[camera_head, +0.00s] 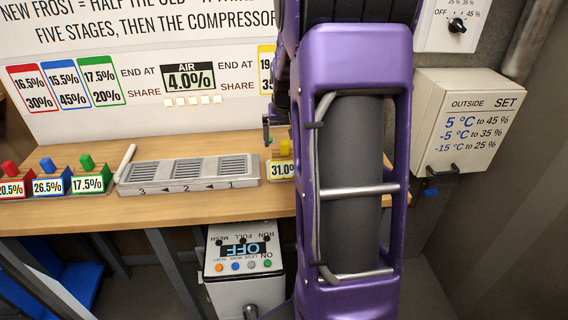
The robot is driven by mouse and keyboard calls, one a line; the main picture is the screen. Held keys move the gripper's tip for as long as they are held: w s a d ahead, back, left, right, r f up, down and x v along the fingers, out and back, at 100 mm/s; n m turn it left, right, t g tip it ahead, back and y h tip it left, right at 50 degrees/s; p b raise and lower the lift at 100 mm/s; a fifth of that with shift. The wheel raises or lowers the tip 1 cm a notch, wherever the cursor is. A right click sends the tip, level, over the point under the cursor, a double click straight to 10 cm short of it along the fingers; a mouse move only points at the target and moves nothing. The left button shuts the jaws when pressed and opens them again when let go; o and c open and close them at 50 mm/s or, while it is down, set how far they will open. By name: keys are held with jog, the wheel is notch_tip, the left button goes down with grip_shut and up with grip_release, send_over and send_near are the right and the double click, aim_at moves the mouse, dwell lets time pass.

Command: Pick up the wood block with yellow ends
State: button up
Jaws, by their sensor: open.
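The yellow-marked block (280,171) sits on the wooden bench at the right end of the grey slotted tray. It has a yellow knob on top and a label reading 31.0; its right side is hidden behind my purple arm. My gripper (270,138) is mostly hidden behind the arm. One dark finger shows just left of the yellow knob, and the jaws are open. Whether the finger touches the block cannot be told from this view.
The grey tray (188,174) has slots marked 3, 2, 1. Red (11,184), blue (51,181) and green (89,177) blocks stand left of it, with a pale rod (125,161) between. A control box (243,265) stands below the wooden bench (150,211).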

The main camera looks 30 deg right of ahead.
aim_at(284, 149)
jog(key=shift+b+x, duration=0.35)
jog(key=shift+x, duration=2.45)
jog(key=shift+s, duration=0.1)
jog(key=c, duration=1.3)
